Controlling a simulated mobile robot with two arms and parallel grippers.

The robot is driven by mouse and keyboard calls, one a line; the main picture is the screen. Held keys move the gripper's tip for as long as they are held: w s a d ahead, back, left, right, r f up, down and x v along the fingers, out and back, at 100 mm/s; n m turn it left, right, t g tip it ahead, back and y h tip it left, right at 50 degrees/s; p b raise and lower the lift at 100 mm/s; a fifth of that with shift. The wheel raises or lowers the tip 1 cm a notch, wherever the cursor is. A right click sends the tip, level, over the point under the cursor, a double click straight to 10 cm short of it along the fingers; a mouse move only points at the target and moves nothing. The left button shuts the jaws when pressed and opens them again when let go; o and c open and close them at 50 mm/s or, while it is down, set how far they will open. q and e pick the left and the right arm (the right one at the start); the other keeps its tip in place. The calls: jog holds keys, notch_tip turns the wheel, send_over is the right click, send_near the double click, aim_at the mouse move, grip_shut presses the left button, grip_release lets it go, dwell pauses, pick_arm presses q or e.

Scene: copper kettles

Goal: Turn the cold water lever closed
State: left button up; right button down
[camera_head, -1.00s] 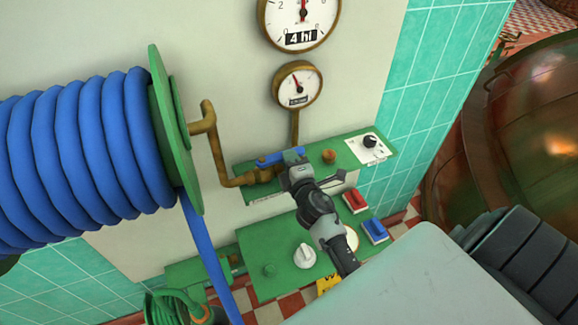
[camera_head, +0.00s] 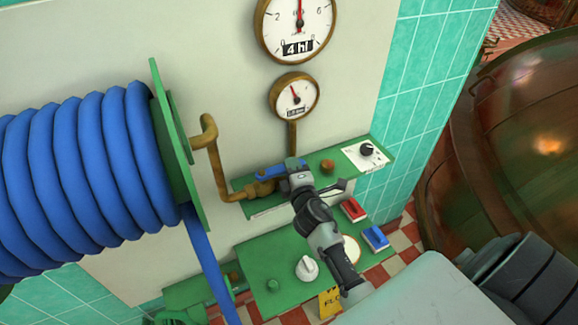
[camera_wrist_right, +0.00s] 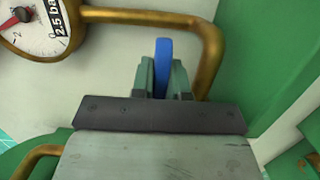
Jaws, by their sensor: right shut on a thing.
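The cold water lever is the blue handle (camera_head: 270,171) on the brass valve at the left end of the green upper panel (camera_head: 330,162). It lies roughly along the panel in the head view. My right gripper (camera_head: 292,166) is at the lever's right part. In the right wrist view the blue lever (camera_wrist_right: 162,65) stands between the two fingers of the gripper (camera_wrist_right: 162,78), which are shut on it. The gripper hides part of the lever and valve. My left gripper is not in view.
A brass pipe (camera_head: 213,165) runs from the valve to the blue hose reel (camera_head: 85,170) at left. Round gauges (camera_head: 293,97) hang above. A copper kettle (camera_head: 510,150) stands further right.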

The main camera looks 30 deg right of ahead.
jog(key=shift+a+r, duration=0.1)
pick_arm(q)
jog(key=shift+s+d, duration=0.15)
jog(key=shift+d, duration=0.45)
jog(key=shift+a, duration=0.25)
pick_arm(e)
jog(key=shift+a, duration=0.1)
jog(key=c, duration=1.1)
grip_release()
jog(key=shift+s+a, duration=0.1)
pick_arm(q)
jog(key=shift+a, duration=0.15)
pick_arm(e)
jog(key=shift+s, duration=0.15)
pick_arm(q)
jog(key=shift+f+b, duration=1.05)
pick_arm(e)
jog(key=shift+v, duration=5.3)
